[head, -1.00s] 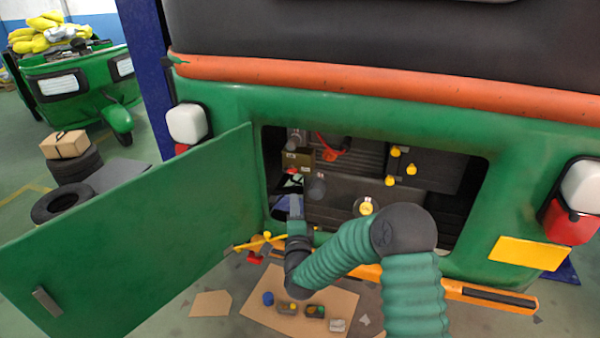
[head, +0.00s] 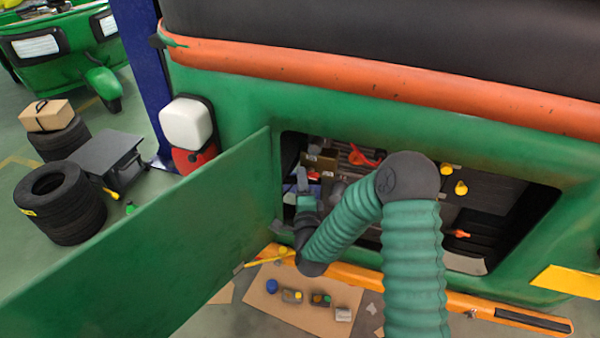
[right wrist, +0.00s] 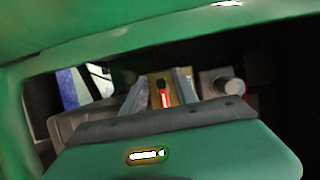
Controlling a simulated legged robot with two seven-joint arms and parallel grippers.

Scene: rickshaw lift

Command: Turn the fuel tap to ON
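My right gripper (head: 303,182) reaches into the open rear compartment of the green rickshaw, near its left side. In the right wrist view its two grey fingers (right wrist: 160,92) stand apart. A small red lever (right wrist: 165,98) on a brass-yellow block (right wrist: 157,80) shows between them, apparently the fuel tap. I cannot tell whether the fingers touch it. In the head view the brass-coloured block (head: 322,161) shows just behind the gripper; the lever is too small to read clearly there. My left gripper is not in view.
The open green door (head: 150,240) stands left of my right arm. The compartment also holds a red-orange part (head: 361,157) and yellow caps (head: 461,188). A grey cylinder (right wrist: 222,82) sits right of the fingers. Cardboard with small items (head: 300,302) lies on the floor below.

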